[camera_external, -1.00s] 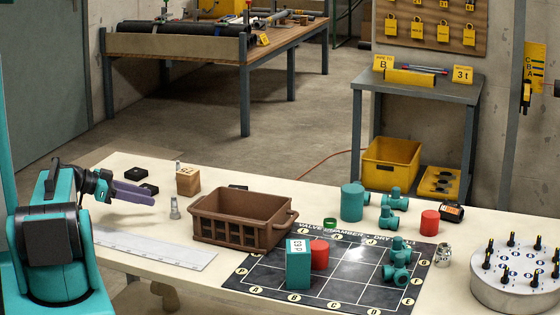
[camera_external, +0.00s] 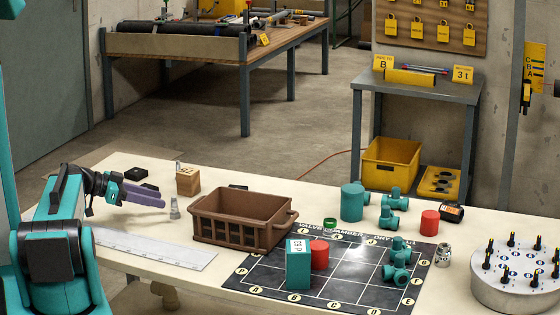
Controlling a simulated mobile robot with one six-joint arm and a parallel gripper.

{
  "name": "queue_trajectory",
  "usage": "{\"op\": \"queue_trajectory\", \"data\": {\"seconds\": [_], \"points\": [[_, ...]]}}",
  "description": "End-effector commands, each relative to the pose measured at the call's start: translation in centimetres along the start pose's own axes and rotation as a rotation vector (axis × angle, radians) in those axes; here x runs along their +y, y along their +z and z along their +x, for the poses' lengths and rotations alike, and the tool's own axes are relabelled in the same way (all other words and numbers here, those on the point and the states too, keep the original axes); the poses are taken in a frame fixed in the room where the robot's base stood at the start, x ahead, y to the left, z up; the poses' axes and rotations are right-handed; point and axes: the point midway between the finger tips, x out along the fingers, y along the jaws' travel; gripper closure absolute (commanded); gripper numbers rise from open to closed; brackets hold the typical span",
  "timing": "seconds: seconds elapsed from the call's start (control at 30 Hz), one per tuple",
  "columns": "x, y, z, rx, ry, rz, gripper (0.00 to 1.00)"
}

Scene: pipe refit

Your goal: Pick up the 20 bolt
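A small silver bolt-like piece (camera_external: 175,208) stands upright on the cream table, left of the brown crate. A wooden block (camera_external: 188,182) with a hand-marked label stands just behind it, with another small silver piece (camera_external: 178,166) at its back left. I cannot read for sure which piece is marked 20. My gripper (camera_external: 160,200), with long purple fingers, is above the table, with its tips just left of the silver bolt-like piece and apparently apart from it. Nothing shows in its fingers. The fingers overlap in this view, so their gap is unclear.
A brown crate (camera_external: 222,233) stands right of the bolt. A white ruler plate (camera_external: 150,248) lies in front. Black pads (camera_external: 136,174) lie behind my gripper. A dark grid mat (camera_external: 340,285) holds teal and red parts. A round flange (camera_external: 520,290) with several upright bolts is far right.

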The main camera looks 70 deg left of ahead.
Motion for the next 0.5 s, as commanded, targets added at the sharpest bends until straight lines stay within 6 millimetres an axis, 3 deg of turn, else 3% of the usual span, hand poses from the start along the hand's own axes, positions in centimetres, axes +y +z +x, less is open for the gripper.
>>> {"op": "queue_trajectory", "data": {"seconds": [0.2, 0.5], "points": [[0.0, 0.1, 3.1, 0.0, 0.003, 0.001, 0.64], [0.0, -0.1, 5.4, -0.001, 0.001, -0.001, 0.64]]}}
